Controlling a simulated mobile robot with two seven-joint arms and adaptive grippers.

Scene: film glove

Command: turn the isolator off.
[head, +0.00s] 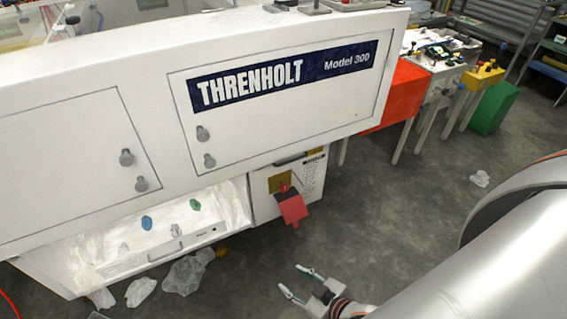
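The isolator (280,183) is on the front of a small white cabinet under the Threnholt machine, with a yellow plate and a small red part on it. A red tag-like piece (293,209) hangs just below it and covers part of the cabinet front. The exact angle of the isolator's handle is too small to tell. My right gripper (293,279) is low in front of the cabinet, its two fingers spread apart with nothing between them. It is clear of the isolator, below it in the picture. My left gripper is not in view.
The white Threnholt machine (90,85) overhangs the cabinet. An open bay (215,205) with coloured knobs is left of it. Crumpled clear film (188,271) lies on the floor. An orange-red panel (398,95) and worktables stand behind. The grey floor right of the cabinet is open.

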